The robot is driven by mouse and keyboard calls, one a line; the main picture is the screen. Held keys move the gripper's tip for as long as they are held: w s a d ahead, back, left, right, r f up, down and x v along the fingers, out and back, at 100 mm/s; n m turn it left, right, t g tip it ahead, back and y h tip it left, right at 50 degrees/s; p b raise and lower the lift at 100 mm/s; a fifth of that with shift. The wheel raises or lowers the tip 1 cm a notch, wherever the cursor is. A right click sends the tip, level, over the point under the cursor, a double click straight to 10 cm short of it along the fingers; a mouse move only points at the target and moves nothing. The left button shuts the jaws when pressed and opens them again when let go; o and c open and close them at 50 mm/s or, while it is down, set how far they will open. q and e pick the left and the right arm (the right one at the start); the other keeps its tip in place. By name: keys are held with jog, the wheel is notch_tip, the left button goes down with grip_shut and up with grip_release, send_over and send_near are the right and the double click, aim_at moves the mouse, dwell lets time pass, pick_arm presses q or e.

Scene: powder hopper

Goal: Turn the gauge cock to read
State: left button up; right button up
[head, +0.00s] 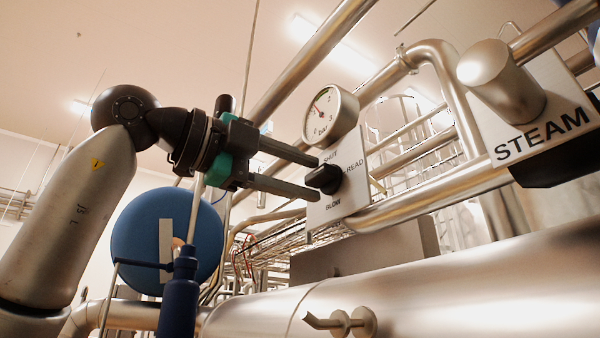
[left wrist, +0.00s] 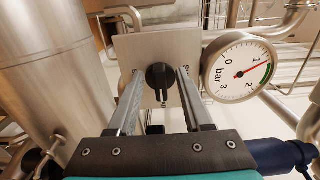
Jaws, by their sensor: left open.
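The gauge cock (head: 327,179) is a black knob on a pale plate (head: 352,187) lettered SHUT, READ and BLOW. My left gripper (head: 318,177) is open, with one finger above and one below the knob in the head view. In the left wrist view the left gripper (left wrist: 157,72) has its fingers on either side of the knob (left wrist: 158,79), with gaps visible. I cannot tell which label the knob points to. The round gauge (head: 330,114) has its needle a little past 1; it also shows in the left wrist view (left wrist: 238,68). My right gripper is out of view.
A STEAM sign (head: 540,137) with a metal cylinder stands to the right. A large steel pipe (head: 440,285) crosses below, with thinner pipes around the plate. A blue round body (head: 140,235) is behind my left arm. A blue bottle-shaped part (head: 178,300) stands lower left.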

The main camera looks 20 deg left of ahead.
pick_arm(q)
jog(key=b+v, duration=0.1)
jog(key=v, duration=1.4)
jog(key=shift+b, duration=0.35)
jog(key=shift+a, duration=0.1)
